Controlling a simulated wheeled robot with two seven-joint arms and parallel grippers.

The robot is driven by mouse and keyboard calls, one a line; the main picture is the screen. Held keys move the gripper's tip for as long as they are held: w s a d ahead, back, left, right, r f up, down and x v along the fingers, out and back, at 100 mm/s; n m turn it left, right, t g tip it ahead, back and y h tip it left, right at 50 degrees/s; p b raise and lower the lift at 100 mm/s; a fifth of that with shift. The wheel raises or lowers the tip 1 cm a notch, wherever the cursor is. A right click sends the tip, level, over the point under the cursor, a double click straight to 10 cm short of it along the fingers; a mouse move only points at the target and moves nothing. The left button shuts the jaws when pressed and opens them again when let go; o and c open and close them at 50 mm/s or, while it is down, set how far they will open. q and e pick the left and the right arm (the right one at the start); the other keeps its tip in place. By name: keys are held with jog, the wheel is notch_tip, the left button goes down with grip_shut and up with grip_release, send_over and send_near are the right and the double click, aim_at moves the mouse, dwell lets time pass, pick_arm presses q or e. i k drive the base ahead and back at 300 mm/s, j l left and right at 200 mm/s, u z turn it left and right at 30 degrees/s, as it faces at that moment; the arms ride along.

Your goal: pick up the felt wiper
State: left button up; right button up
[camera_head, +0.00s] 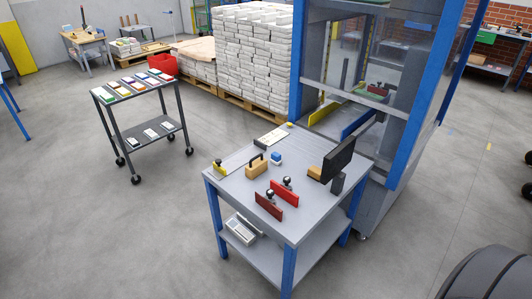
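Several hand tools stand on the grey top of a blue-legged table (240,196) in the middle. A tan block with a black arched handle (257,168) is near the table's centre; it may be the felt wiper, but I cannot tell for sure. A red block with a dark knob (284,192) and a darker red one (268,206) stand to its front right. A small blue and white block (276,158) is just behind it. A yellow piece with a dark knob (219,168) is at the left edge. Neither of my grippers is in view.
A black panel (340,158) stands at the table's right side, with a tan block (315,173) beside it. A blue-framed machine (383,130) rises behind. A wheeled cart (134,92) is at left, pallets of stacked paper (250,50) behind. The floor at front left is clear.

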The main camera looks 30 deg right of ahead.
aim_at(275, 157)
jog(key=i+j+z, duration=0.65)
jog(key=i, duration=0.15)
